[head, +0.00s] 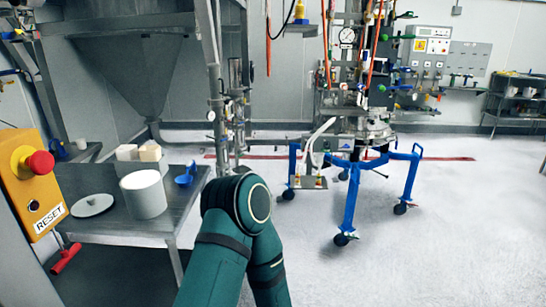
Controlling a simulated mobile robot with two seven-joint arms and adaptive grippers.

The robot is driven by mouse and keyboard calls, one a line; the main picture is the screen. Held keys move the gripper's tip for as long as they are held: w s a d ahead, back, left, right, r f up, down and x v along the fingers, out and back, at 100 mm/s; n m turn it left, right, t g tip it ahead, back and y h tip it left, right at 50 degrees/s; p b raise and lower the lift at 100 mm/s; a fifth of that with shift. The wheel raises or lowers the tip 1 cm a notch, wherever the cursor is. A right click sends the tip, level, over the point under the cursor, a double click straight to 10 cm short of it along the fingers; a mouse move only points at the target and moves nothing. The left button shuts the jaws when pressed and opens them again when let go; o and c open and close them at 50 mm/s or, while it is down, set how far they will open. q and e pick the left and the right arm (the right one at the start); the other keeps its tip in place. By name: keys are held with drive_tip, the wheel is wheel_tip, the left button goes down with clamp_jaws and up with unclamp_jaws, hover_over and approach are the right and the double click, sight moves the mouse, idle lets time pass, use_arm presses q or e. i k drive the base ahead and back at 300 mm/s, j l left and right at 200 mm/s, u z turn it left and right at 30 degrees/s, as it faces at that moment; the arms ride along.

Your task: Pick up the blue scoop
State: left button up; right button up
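The blue scoop (185,177) lies on the grey metal table (180,215), near its right end. It is just right of a white cylindrical container (144,195). Part of one of my teal arms rises from the bottom middle, with its bent joint right of the table and apart from the scoop in the picture. Neither of my grippers shows in this view.
A round white lid (93,205) and pale blocks (149,152) share the table. A yellow box with a red button (39,163) stands at the near left. A blue wheeled frame (352,205) stands right of centre. The right floor is clear.

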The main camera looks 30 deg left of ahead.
sight(184, 181)
drive_tip(key=i+j+u, duration=0.1)
drive_tip(key=i+u, duration=1)
drive_tip(key=i+j, duration=0.1)
drive_tip(key=i, duration=0.3)
drive_tip(key=i+j, duration=0.1)
drive_tip(key=i, duration=0.35)
drive_tip(key=z, duration=0.05)
